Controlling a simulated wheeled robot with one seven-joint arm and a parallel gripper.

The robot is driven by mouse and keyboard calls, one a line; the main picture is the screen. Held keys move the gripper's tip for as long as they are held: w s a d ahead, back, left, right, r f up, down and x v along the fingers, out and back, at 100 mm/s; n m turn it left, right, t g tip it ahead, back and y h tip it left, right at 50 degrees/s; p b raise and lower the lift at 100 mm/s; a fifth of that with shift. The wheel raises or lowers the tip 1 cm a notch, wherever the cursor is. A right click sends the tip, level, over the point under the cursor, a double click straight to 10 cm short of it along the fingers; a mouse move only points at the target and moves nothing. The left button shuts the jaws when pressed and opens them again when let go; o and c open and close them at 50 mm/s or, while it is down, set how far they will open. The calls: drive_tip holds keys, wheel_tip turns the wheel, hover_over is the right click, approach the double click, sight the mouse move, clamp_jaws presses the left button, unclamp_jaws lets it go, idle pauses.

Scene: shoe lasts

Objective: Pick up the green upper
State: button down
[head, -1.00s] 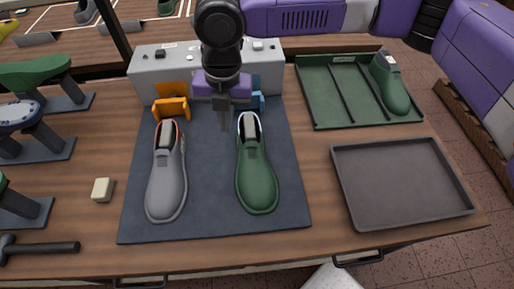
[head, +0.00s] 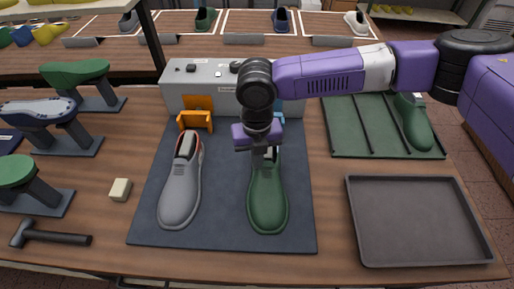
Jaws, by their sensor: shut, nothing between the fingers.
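The green upper (head: 268,198) lies on the dark mat (head: 225,234), toe toward the front edge of the table. Its heel end is partly hidden by my gripper (head: 264,158). My gripper points down over the heel and opening of this upper, with its fingers shut and nothing held. I cannot tell whether the fingertips touch the upper. Another green upper (head: 415,125) lies in the green divided tray (head: 345,140) at the back right.
A grey upper (head: 181,185) lies left of the green one on the mat. Behind stands a grey control box (head: 205,92) with an orange clamp (head: 194,120). An empty grey tray (head: 420,225) is at right. Lasts on stands, an eraser-like block (head: 120,189) and a hammer (head: 50,237) are at left.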

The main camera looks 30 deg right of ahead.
drive_tip(key=shift+f, duration=1.3)
drive_tip(key=shift+w+d, duration=0.3)
drive_tip(key=shift+w, duration=0.5)
